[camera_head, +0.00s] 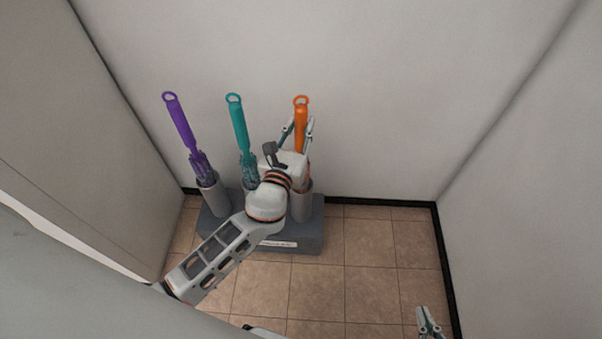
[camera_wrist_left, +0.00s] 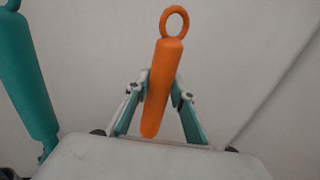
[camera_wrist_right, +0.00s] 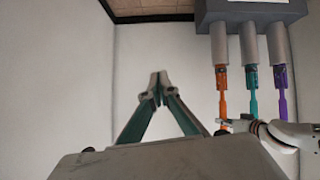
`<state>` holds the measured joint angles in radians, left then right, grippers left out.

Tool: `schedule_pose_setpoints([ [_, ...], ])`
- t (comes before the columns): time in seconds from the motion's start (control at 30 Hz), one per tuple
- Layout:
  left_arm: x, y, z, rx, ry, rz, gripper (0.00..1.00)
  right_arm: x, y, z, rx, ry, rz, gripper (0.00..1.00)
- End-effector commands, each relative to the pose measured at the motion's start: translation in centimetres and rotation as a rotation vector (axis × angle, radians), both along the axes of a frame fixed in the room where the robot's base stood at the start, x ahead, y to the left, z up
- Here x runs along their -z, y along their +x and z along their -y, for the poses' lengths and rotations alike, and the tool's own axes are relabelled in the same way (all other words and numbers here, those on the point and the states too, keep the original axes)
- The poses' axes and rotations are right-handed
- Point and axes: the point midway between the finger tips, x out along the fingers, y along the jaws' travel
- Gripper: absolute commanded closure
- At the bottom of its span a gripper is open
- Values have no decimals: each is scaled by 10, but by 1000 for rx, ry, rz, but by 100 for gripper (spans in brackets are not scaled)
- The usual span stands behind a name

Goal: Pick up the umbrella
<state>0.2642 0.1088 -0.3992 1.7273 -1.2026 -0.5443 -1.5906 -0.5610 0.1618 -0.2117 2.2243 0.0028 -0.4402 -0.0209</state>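Three umbrellas stand in a grey stand (camera_head: 311,236): purple (camera_head: 181,122), teal (camera_head: 239,125) and orange (camera_head: 301,108). The orange umbrella is the right one in the head view, upright with its lower part in its tube. Its handle fills the middle of the left wrist view (camera_wrist_left: 164,85). My left gripper (camera_head: 301,122) has its fingers against both sides of the orange handle, below its ring. My forearm hides part of the stand. My right gripper (camera_head: 427,316) is shut and empty, low at the right; its tips meet in the right wrist view (camera_wrist_right: 159,75).
The stand is on a tiled floor (camera_head: 371,269) close to the back wall (camera_head: 385,110). A side wall (camera_head: 540,190) rises at the right, and a pale panel (camera_head: 100,120) at the left. Free floor lies right of the stand. The teal umbrella is close beside my left gripper.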

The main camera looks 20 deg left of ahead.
Motion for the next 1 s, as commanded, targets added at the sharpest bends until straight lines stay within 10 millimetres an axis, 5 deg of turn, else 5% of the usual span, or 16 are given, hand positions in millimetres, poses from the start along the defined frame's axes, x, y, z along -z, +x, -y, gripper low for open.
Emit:
schedule_pose_setpoints([
  [0.57,-16,1,0,0,0,9,100,-11,6,0,0,0,21,100],
  [1.0,-109,2,0,1,0,19,100,-12,-8,17,34,-27,-20,100],
])
